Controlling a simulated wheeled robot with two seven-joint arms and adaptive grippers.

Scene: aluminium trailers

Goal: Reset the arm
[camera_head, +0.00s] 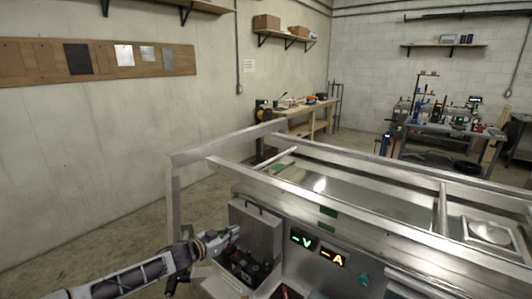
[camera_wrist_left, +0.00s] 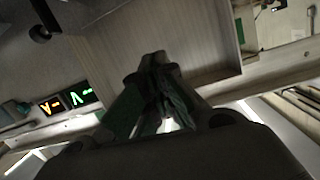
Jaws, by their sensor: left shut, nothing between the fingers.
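My left arm comes in from the lower left in the head view. Its gripper (camera_head: 226,238) is in front of the metal trailer frame (camera_head: 330,205), by an open grey panel (camera_head: 256,232). In the left wrist view the gripper (camera_wrist_left: 160,62) has its fingertips together with nothing between them. Whether the fingertips touch the panel cannot be told. My right gripper is in neither view.
A workbench (camera_head: 300,112) stands at the back wall. Bare floor (camera_head: 90,225) lies left of the frame.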

